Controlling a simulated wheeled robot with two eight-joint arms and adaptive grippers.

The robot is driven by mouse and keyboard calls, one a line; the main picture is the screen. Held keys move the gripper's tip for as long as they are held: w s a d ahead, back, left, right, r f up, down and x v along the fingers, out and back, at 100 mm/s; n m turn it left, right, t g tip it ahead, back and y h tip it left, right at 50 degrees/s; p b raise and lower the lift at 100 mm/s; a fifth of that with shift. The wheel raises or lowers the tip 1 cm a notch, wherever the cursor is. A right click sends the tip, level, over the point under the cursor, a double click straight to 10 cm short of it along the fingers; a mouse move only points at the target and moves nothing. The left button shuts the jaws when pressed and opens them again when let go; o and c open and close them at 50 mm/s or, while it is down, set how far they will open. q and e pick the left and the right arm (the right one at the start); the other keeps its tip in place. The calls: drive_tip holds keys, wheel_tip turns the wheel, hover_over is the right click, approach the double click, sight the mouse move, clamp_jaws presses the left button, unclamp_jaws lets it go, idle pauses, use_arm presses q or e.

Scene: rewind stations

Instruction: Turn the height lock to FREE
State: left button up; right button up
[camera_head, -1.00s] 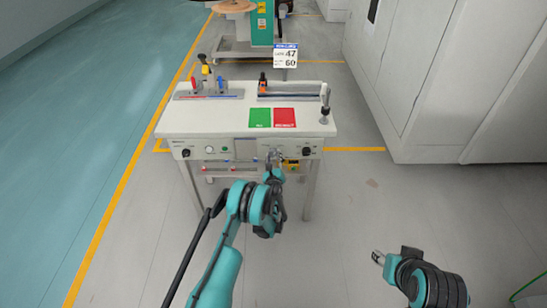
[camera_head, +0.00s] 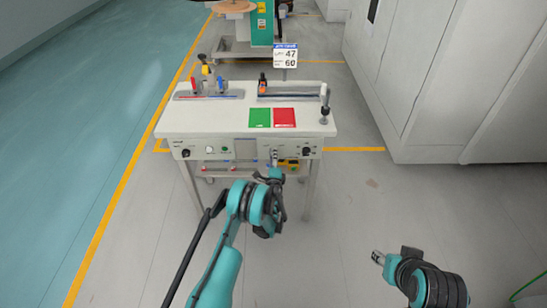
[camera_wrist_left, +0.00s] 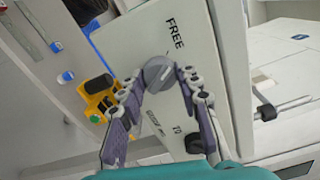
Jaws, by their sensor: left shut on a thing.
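The height lock is a round grey knob (camera_wrist_left: 158,73) on the light front panel (camera_wrist_left: 110,40) of the bench, with the printed word FREE beside it. A number 70 and another small label are printed on the panel's other side of the knob. My left gripper (camera_wrist_left: 160,88) is shut on the knob, its fingers on either side. In the head view my left gripper (camera_head: 275,158) is at the bench's front panel, and the knob is too small to make out. I cannot tell which mark the knob points at. My right gripper (camera_head: 378,257) hangs away from the bench, at lower right.
The white bench (camera_head: 210,122) carries a green card (camera_head: 260,118), a red card (camera_head: 285,118) and fixtures at its back. A black knob (camera_wrist_left: 194,143) and a yellow-black part (camera_wrist_left: 97,90) are near my left fingers. Open floor lies in front.

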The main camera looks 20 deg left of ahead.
use_arm(q)
drive_tip(key=shift+n, duration=1.1)
drive_tip(key=o, duration=1.2)
drive_tip(key=shift+c, duration=0.2)
